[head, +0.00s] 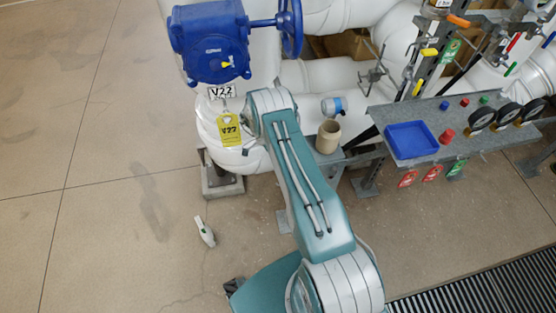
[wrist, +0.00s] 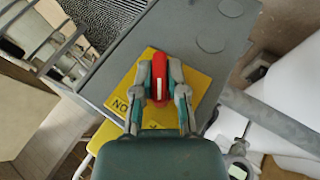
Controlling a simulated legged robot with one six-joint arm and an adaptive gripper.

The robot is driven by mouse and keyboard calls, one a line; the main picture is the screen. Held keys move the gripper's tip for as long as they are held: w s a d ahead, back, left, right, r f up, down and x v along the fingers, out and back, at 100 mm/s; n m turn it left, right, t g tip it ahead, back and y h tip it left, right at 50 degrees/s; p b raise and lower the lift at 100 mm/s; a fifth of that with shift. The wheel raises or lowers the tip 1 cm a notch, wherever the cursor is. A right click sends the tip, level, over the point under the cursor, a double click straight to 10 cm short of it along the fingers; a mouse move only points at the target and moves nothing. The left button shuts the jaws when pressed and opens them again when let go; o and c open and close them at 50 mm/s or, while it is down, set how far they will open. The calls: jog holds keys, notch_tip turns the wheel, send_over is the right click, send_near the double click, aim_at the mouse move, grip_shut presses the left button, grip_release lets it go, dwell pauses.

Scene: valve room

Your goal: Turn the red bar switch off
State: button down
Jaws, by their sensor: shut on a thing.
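The red bar switch (wrist: 158,66) shows in the middle of the wrist view, with a white stripe along it. The bar points nearly straight up the picture, and its lower part lies between my fingers. It sits on a yellow plate (wrist: 204,84) with black letters partly hidden by my fingers. My gripper (wrist: 160,84) is shut on the bar, with one finger on each side. In the head view I cannot make out the switch or my gripper.
The yellow plate lies on a grey panel (wrist: 108,72). In the head view, a blue valve (head: 210,42) on white pipes stands at the upper left. A grey shelf with a blue tray (head: 411,140) and gauges is at the right. Open floor lies at the left.

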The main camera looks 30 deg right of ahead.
jog(key=shift+d+g, duration=0.25)
jog(key=shift+g, duration=0.55)
jog(key=shift+w, duration=0.1)
jog(key=c, duration=0.7)
grip_release()
